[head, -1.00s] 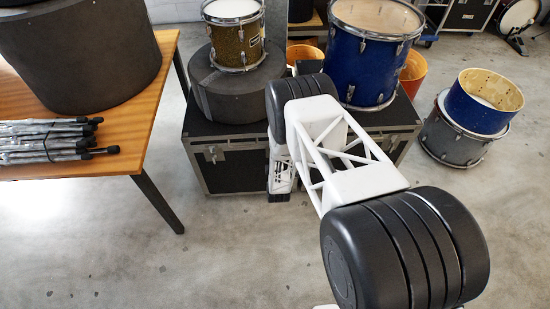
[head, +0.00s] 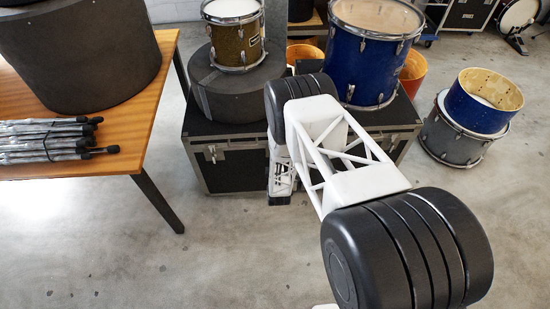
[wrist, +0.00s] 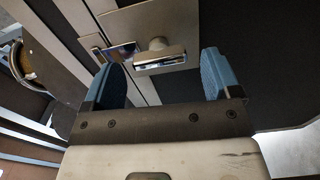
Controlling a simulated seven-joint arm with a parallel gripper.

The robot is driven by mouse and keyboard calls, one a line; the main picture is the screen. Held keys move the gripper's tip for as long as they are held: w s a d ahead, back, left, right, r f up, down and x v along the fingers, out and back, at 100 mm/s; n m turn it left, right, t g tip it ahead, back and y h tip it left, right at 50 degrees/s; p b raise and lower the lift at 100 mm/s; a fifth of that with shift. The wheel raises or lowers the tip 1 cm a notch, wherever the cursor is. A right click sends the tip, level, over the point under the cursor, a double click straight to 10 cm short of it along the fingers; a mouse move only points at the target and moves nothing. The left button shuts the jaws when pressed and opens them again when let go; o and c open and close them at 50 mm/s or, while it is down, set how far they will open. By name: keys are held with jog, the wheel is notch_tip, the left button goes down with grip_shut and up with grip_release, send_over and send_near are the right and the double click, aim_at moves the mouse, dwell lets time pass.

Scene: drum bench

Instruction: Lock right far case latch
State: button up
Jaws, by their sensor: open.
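A black case (head: 238,172) with grey metal edges stands on the floor in the head view. One latch (head: 214,153) shows on its front left, and metal fittings (head: 391,144) show at its right. In the wrist view a metal latch (wrist: 160,56) with a round hub and a flat bar sits on a plate on the case front. My gripper (wrist: 163,78) is open, with its two blue-padded fingers apart to either side of the latch in that picture. I cannot tell whether they touch it. In the head view my arm hides part of the case front.
A gold drum (head: 236,38) on a dark round case (head: 232,88) and a blue drum (head: 374,50) stand on top of the case. A wooden table (head: 125,112) is at the left. More drums (head: 482,100) are at the right. The floor in front is clear.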

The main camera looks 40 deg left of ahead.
jog(key=v, duration=0.6)
jog(key=shift+d+r, duration=0.1)
dwell(0.6)
